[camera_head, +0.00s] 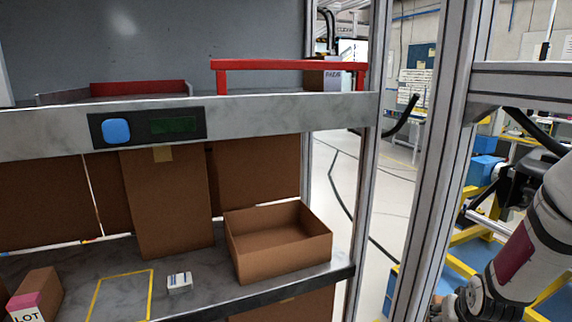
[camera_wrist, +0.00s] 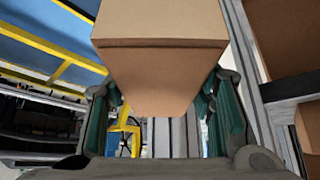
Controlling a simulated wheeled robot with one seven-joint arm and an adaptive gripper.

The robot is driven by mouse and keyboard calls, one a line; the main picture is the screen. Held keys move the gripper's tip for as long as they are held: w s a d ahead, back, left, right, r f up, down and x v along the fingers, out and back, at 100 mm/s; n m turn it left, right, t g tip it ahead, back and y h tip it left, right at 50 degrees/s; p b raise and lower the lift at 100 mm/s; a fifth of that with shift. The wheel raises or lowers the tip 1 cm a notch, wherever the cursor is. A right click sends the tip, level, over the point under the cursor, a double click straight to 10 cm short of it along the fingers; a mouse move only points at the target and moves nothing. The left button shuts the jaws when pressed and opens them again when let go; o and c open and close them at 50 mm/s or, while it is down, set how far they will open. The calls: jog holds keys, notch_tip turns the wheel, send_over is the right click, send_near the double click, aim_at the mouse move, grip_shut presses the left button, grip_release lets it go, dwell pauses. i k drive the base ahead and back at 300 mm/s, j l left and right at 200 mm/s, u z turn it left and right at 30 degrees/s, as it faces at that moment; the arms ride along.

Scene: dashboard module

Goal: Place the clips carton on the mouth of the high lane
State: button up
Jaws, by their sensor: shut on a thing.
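In the wrist view, a brown carton (camera_wrist: 160,70) sits between the green-padded fingers of my gripper (camera_wrist: 167,112), which is shut on it. No label shows on its visible faces, so I cannot read whether it is the clips carton. In the head view my arm is at the far right, and the gripper and held carton are out of frame. The upper shelf (camera_head: 262,112) carries a red rail (camera_head: 290,64) at its right and a red-backed tray (camera_head: 138,88) at its left. No marking shows which is the high lane.
A labelled carton (camera_head: 322,76) stands behind the red rail. An open brown box (camera_head: 278,262), a small white pack (camera_head: 180,282) and a carton marked LOT (camera_head: 38,292) are on the lower shelf (camera_head: 215,290). A metal upright (camera_head: 430,160) stands between the shelves and my arm.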

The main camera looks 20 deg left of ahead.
aim_at(95, 104)
jog(key=k+j+u, duration=0.1)
jog(key=j+u, duration=0.2)
jog(key=u, duration=0.2)
jog(key=j+u, duration=0.3)
jog(key=u, duration=0.2)
